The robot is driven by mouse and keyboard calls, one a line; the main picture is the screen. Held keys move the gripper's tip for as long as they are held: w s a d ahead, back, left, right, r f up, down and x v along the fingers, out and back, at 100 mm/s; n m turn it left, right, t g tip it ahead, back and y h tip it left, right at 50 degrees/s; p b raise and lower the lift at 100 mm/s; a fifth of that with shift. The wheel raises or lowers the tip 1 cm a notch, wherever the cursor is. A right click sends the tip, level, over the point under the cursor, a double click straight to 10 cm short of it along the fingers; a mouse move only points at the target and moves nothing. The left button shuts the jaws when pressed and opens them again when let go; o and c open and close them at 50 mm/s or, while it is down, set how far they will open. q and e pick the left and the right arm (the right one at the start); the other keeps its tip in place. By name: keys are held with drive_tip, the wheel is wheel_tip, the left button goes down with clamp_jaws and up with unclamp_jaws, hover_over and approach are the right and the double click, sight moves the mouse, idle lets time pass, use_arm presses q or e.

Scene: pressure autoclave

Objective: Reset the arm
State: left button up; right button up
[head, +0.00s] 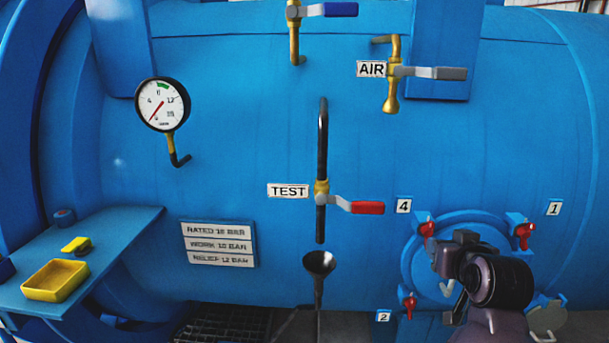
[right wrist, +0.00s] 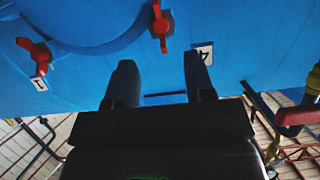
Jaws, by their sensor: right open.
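My right arm comes in from the bottom right of the head view. Its gripper (head: 449,292) is in front of the round blue hatch (head: 413,262) and partly covers it. In the right wrist view the gripper (right wrist: 160,78) has its two dark fingers apart with nothing between them. The hatch edge (right wrist: 95,40) shows past the fingers, with a red clamp handle (right wrist: 161,26) near the label 4 (right wrist: 202,55) and another red handle (right wrist: 38,54) near the label 1 (right wrist: 39,84). I cannot tell how far the fingers are from the vessel. My left gripper is not in view.
The blue vessel carries a pressure gauge (head: 162,104), a red TEST lever (head: 366,208), a grey AIR lever (head: 440,73) and a blue lever (head: 340,9). A black funnel (head: 319,263) stands below the TEST valve. A blue shelf (head: 125,232) holds a yellow tray (head: 54,281).

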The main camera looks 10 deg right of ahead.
drive_tip(key=w+a+f+n+t, duration=0.1)
drive_tip(key=w+a+t, duration=0.2)
drive_tip(key=t, duration=0.1)
drive_tip(key=s+a+f+n+g+y+b, duration=0.1)
drive_tip(key=s+a+f, duration=0.15)
drive_tip(key=f, duration=0.55)
drive_tip(key=s+a+f+n+y, duration=0.1)
drive_tip(key=s+f, duration=0.2)
drive_tip(key=f, duration=0.5)
drive_tip(key=s+a+f+n+g+b, duration=0.1)
drive_tip(key=s+f+g, duration=0.3)
drive_tip(key=s+f, duration=1.3)
drive_tip(key=shift+s+a+f+g+y, duration=0.2)
drive_tip(key=shift+s+f+g+y, duration=0.1)
drive_tip(key=shift+y, duration=0.1)
